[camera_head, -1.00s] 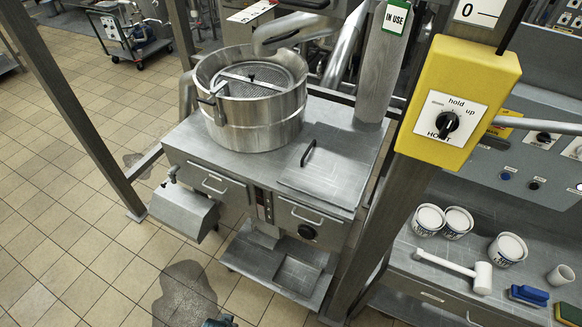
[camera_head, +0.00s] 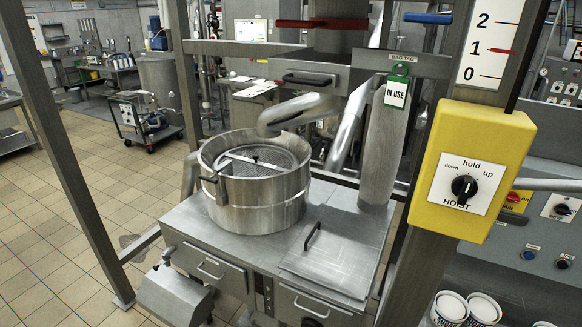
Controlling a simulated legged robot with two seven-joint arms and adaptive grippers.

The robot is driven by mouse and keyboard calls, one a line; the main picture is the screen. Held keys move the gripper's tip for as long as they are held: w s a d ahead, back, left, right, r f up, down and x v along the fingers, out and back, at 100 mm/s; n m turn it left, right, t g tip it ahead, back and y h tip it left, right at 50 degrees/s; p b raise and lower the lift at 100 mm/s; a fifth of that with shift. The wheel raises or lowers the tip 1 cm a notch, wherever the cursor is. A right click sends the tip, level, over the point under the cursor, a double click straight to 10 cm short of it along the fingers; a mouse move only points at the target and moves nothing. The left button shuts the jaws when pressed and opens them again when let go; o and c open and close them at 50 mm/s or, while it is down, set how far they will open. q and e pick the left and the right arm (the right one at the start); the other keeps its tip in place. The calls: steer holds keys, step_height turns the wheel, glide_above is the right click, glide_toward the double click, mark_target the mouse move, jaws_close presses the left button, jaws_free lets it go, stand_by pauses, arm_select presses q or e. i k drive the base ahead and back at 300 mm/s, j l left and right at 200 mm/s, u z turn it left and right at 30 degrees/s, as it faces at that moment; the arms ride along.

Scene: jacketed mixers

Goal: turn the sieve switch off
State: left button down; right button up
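The sieve (camera_head: 285,207) is a round steel drum with a mesh top and a bar across it, standing on a steel cabinet (camera_head: 240,250). A black round knob (camera_head: 312,322) shows at the bottom edge, on the cabinet's front right and partly cut off. A narrow dark panel (camera_head: 263,290) sits between the two drawer fronts; its details are too small to read. I cannot tell from a label which control is the sieve switch. Neither of my grippers is in view.
A yellow hoist box (camera_head: 495,130) with a black knob (camera_head: 464,187), marked down, hold and up, hangs on a post at the right. A lidded hatch (camera_head: 330,255) is right of the sieve. Tiled floor at the left is open.

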mark_target(563, 209)
steer(key=z, duration=1.55)
